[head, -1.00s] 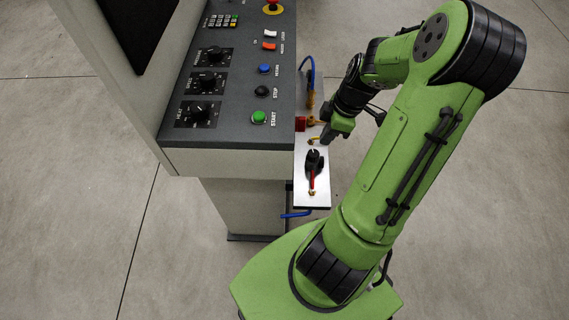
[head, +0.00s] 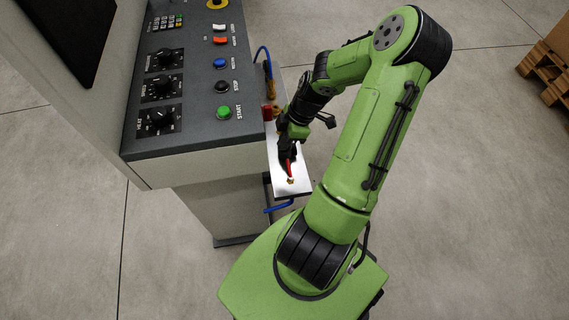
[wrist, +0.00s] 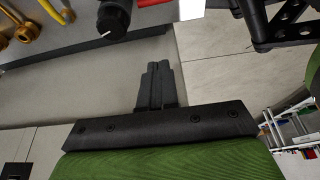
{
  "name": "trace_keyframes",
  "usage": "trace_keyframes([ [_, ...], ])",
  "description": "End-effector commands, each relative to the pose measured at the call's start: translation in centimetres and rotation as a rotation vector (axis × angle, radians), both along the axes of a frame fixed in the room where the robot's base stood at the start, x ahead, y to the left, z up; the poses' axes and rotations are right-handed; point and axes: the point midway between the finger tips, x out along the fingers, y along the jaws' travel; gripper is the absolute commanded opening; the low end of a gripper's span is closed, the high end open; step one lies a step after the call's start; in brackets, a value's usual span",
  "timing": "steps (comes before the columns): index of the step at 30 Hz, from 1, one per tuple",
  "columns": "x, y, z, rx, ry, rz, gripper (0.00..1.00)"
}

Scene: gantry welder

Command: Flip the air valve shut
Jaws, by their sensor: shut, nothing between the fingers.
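A bare metal side plate (head: 297,187) on the console's right side carries the valve parts. On it is a black round body (wrist: 115,18) with a red lever (head: 288,167), ending near a brass fitting (head: 290,181). In the wrist view the red lever (wrist: 154,2) runs right from the black body at the top edge, partly cut off. A red block (head: 267,113) sits further up the plate. My gripper (wrist: 158,66) is shut and empty, its fingertips apart from the black body in the wrist view. In the head view my gripper partly hides the black body.
The console panel (head: 196,130) with knobs and buttons rises left of the plate. Brass fittings (wrist: 25,32) show at the wrist view's top left. A wooden pallet (head: 545,82) stands far right; floor between is clear.

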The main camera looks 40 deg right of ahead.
Motion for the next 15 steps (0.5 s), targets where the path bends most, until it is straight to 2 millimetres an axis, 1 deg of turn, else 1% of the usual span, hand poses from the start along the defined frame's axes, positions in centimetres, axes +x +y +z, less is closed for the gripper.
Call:
trace_keyframes([
  [1, 0.2, 0.4, -1.5, 0.005, 0.001, 0.001, 0.0],
  [15, 2.2, 3.4, -11.1, 0.004, 0.001, 0.002, 0.0],
])
